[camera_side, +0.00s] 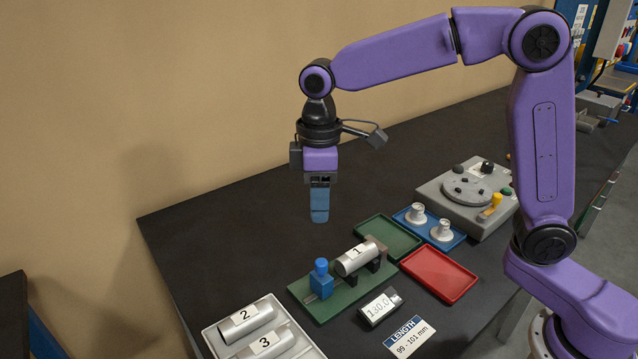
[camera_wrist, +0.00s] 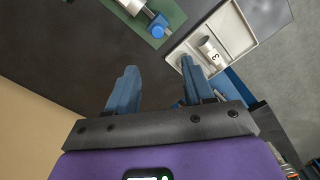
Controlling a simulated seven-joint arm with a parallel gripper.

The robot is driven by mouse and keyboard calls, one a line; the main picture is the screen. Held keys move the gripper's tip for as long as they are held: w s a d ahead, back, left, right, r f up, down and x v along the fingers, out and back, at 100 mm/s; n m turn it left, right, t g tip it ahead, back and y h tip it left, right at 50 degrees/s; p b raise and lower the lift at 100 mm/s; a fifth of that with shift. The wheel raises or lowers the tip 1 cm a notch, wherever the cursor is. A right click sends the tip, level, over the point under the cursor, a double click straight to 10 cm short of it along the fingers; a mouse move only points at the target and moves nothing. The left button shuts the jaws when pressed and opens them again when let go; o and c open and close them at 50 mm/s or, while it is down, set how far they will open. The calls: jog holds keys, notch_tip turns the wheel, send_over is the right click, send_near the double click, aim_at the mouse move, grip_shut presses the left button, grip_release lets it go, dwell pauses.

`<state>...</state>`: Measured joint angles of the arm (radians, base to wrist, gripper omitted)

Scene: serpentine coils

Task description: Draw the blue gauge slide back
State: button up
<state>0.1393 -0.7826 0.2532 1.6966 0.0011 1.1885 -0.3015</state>
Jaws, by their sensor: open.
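The blue gauge slide (camera_side: 320,281), a block with a round knob on top, stands at the left end of the green gauge base (camera_side: 330,309) in the side view. It also shows in the wrist view (camera_wrist: 157,30), beyond my fingertips. Tube 1 (camera_side: 350,264) lies on black rests beside the slide, with a brown end block (camera_side: 377,244) at its other end. I cannot tell whether slide and tube touch. The readout (camera_side: 379,307) seems to show 130.0. My gripper (camera_side: 320,218) is open and empty, above the table and behind the gauge; its fingers stand apart in the wrist view (camera_wrist: 160,72).
A light grey tray (camera_side: 212,335) holds tubes 2 and 3 at the front left. A green tray (camera_side: 388,238), a red tray (camera_side: 438,275) and a blue tray (camera_side: 459,239) with two pale pieces lie to the right. A grey turntable unit (camera_side: 465,192) stands farther back. The table's back left is clear.

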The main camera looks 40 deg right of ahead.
jog(key=shift+r, duration=1.3)
jog(key=s+d+f, duration=0.2)
jog(key=s+d, duration=0.2)
jog(key=s, duration=0.4)
jog(key=s+d+f+n, duration=0.1)
jog(key=s+d+f, duration=0.2)
jog(key=s, duration=0.6)
jog(key=s+d+f, duration=0.2)
jog(key=s+d, duration=0.5)
jog(key=s, duration=0.1)
jog(key=shift+s+d+f+n, duration=0.2)
jog(key=shift+s+f+n, duration=0.15)
jog(key=shift+n, duration=0.05)
